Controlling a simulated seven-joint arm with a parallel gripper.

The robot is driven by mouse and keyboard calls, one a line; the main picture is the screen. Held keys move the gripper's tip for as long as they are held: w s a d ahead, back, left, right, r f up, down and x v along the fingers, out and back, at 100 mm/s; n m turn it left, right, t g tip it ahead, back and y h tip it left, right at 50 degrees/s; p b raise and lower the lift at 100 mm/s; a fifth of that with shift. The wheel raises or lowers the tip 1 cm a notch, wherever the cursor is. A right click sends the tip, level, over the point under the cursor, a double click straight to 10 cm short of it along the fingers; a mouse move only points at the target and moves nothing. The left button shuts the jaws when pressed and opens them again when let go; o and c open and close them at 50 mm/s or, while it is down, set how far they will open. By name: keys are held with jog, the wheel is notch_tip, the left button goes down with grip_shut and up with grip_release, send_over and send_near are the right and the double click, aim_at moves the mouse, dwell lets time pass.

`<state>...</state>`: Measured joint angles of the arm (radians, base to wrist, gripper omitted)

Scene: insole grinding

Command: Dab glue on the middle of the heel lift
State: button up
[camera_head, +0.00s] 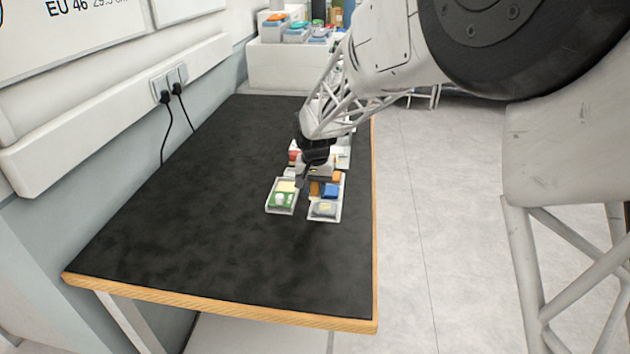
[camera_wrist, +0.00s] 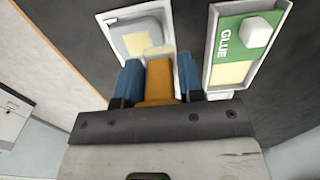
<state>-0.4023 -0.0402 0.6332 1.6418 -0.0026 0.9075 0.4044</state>
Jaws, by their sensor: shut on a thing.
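The heel lift (camera_wrist: 140,38) looks like a rounded grey piece in a pale tray (camera_wrist: 108,18); it also shows in the head view (camera_head: 323,209). My gripper (camera_wrist: 159,72) has blue fingers shut on an orange applicator (camera_wrist: 160,84) with a pale tip (camera_wrist: 158,50). In the wrist view the tip overlaps the near edge of the heel lift; I cannot tell whether they touch. The head view shows my gripper (camera_head: 322,189) just behind the heel lift. The green glue tray (camera_wrist: 232,44) is at right, with a white block (camera_wrist: 258,32) and a pale yellow patch.
In the head view the glue tray (camera_head: 283,200) stands left of the heel lift. More trays lie behind my gripper, partly hidden. The black table top (camera_head: 200,220) is clear to the left and front. Its wooden edge (camera_head: 375,250) runs close on the right.

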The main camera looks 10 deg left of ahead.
aim_at(315, 195)
notch_tip(315, 195, down, 3)
jog(key=shift+r, duration=0.15)
jog(key=shift+d, duration=0.25)
jog(key=shift+d+f, duration=0.15)
jog(key=shift+d, duration=1.15)
jog(key=shift+d+f, duration=0.1)
jog(key=shift+d, duration=1.2)
jog(key=shift+a, duration=2.8)
jog(key=shift+a+r, duration=0.1)
jog(key=shift+r, duration=3.9)
jog(key=shift+f, duration=0.1)
